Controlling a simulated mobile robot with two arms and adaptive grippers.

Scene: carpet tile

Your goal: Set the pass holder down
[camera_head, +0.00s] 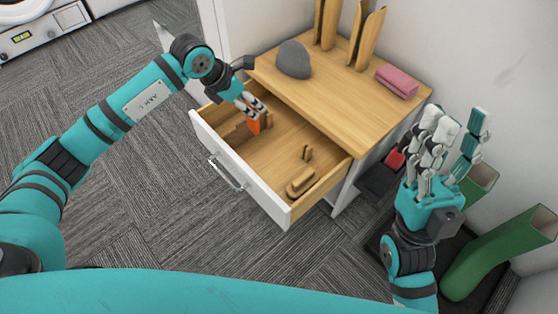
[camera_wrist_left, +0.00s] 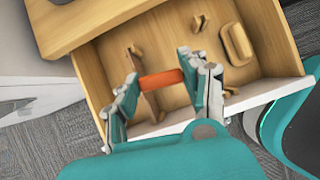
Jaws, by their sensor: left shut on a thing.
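The orange pass holder (camera_head: 254,126) is in my left gripper (camera_head: 250,112), over the left part of the open drawer (camera_head: 240,156). In the left wrist view the pass holder (camera_wrist_left: 161,79) spans between the two sides of the gripper (camera_wrist_left: 162,82), which is shut on it. I cannot tell whether the pass holder touches the drawer floor. My right gripper (camera_head: 455,140) is raised at the right, away from the drawer, with its fingers spread and nothing between them.
Small wooden pieces, including an oblong one (camera_head: 301,183), lie in the drawer. On the cabinet top (camera_head: 330,100) are a grey rounded thing (camera_head: 294,60), a folded pink cloth (camera_head: 397,81) and upright wooden holders (camera_head: 366,38). Green boots (camera_head: 500,252) stand at the right.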

